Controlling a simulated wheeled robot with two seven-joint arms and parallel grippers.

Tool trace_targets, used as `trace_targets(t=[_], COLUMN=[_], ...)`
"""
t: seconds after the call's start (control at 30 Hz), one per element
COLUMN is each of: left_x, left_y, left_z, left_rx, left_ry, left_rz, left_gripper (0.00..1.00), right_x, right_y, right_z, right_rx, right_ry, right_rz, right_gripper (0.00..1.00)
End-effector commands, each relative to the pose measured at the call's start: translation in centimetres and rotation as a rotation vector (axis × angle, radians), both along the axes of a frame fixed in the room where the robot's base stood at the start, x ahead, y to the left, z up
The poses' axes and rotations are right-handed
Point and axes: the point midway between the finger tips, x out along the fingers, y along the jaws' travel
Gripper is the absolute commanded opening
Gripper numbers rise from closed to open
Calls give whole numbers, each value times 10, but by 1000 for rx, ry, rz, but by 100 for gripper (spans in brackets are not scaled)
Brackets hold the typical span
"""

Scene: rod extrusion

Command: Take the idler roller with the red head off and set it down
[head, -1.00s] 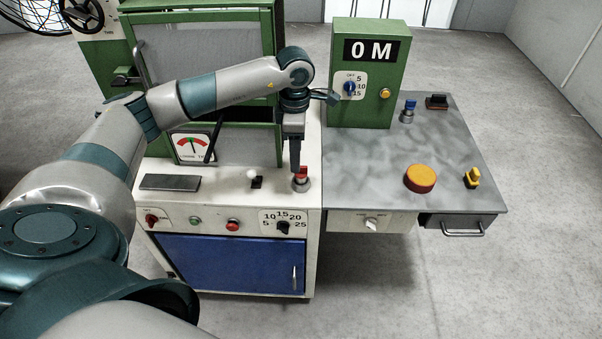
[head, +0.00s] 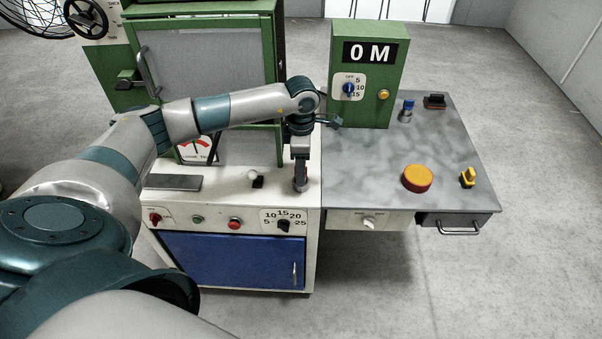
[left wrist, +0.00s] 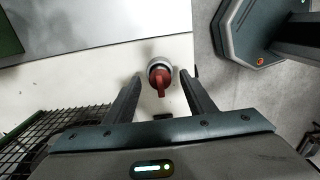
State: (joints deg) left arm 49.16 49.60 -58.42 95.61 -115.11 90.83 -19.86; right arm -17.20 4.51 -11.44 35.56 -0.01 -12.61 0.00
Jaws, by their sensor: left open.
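The idler roller with the red head (left wrist: 159,77) stands on the white machine top, near its right edge. In the left wrist view I look down on its red head and grey body. My left gripper (left wrist: 160,88) is open, with one finger on either side of the roller and gaps showing. How far down the fingers reach is hard to tell. A similar roller with a blue head (head: 406,110) stands on the grey table. My right gripper is not in view.
The grey table (head: 360,160) on the right holds an orange button (head: 419,178), a yellow part (head: 468,177) and a dark block (head: 435,101). Its left part is bare.

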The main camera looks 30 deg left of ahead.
Motion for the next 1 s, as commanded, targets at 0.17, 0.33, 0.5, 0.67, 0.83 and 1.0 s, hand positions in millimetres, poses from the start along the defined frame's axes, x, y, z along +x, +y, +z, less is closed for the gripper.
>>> trace_targets(t=[0.17, 0.33, 0.5, 0.67, 0.83, 1.0], left_x=[0, 0, 0, 0, 0, 0], left_y=[0, 0, 0, 0, 0, 0], left_z=[-9, -10, -10, -9, -9, -9], left_rx=[0, -1, -1, 0, 0, 0], left_ry=[0, -1, -1, -1, -1, -1], left_rz=[0, -1, 0, 0, 0, 0], left_gripper=[50, 50, 50, 36, 2, 2], right_x=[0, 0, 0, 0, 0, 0], right_y=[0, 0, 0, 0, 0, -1], right_z=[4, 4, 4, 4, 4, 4], right_rx=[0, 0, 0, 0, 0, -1], right_ry=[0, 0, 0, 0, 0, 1], right_rz=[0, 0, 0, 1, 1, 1], right_gripper=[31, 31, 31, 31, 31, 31])
